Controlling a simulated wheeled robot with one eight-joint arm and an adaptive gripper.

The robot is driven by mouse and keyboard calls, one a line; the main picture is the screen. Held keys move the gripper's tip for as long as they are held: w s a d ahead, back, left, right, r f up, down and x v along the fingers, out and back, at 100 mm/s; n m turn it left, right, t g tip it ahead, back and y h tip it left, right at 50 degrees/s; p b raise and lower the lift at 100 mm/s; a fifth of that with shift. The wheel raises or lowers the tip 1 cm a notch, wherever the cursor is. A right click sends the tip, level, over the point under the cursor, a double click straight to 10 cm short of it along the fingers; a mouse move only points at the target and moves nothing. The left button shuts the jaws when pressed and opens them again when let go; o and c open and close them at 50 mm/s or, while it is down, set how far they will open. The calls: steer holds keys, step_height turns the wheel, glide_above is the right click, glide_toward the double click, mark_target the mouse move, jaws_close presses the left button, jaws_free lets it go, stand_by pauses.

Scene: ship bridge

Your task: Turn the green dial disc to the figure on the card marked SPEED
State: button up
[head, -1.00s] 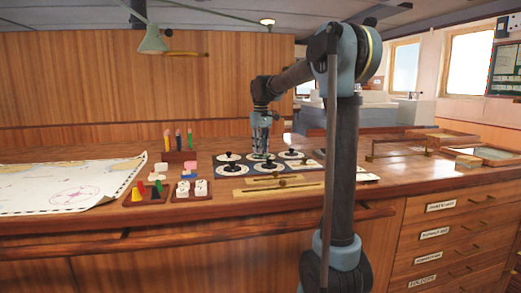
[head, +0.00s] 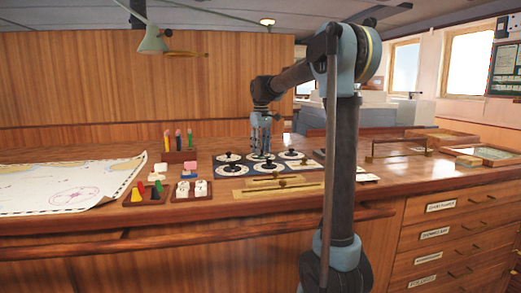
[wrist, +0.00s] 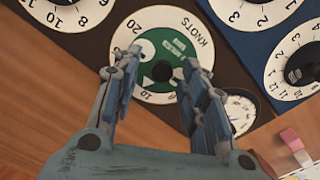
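The green dial disc (wrist: 166,52) sits inside a white ring lettered KNOTS, with figures such as 20 and 10, in the wrist view. A black knob (wrist: 161,71) stands at its middle. My gripper (wrist: 158,72) is open, its two fingers on either side of the knob with some space visible between them; I cannot tell if either touches it. The head view shows my gripper (head: 262,150) pointing down over the back middle of the dial board. The disc is mostly hidden there. No card lettered SPEED can be read in either view.
Other white dials with black knobs surround this one, including a dial on blue (wrist: 300,58). A small gauge (wrist: 240,112) is close beside my right finger. Brass rulers (head: 278,188), trays of pieces (head: 148,197) and a chart (head: 70,188) lie on the wooden desk.

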step_height(320, 180, up, 12)
stand_by(0.7)
step_height(320, 180, up, 5)
steer(key=m, duration=0.3)
step_height(320, 180, down, 17)
steer(key=shift+s+f, duration=0.1)
stand_by(0.6)
jaws_close()
